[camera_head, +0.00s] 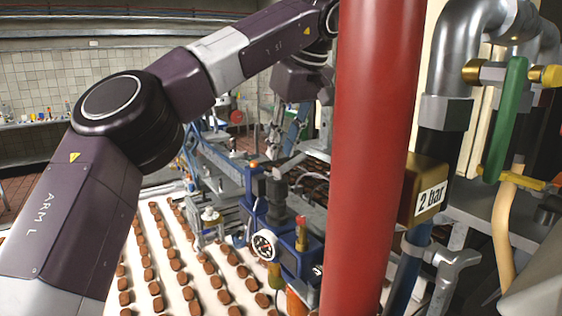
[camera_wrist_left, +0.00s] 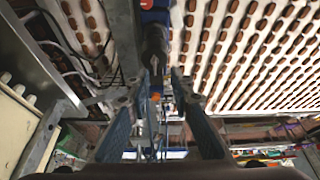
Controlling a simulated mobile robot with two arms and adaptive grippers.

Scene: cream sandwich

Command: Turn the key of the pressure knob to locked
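A blue pressure unit (camera_head: 297,262) with a round white gauge (camera_head: 264,244) stands beside the belt in the head view. A dark upright knob (camera_head: 277,192) rises from it; I take this as the pressure knob. In the left wrist view the dark knob (camera_wrist_left: 154,42) is ahead, between the lines of my fingers. I cannot make out its key or setting. My left gripper (camera_head: 285,135) is above the unit, partly hidden by its wrist. The left wrist view shows its blue fingers (camera_wrist_left: 153,88) apart, with no object clearly held. My right gripper is not in view.
A thick red pipe (camera_head: 375,150) stands close in front, right of the unit. A "2 bar" box (camera_head: 427,190) and a green-handled valve (camera_head: 505,120) are further right. Brown sandwich biscuits (camera_head: 208,268) lie in rows on a white belt. Machine frames crowd the gripper.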

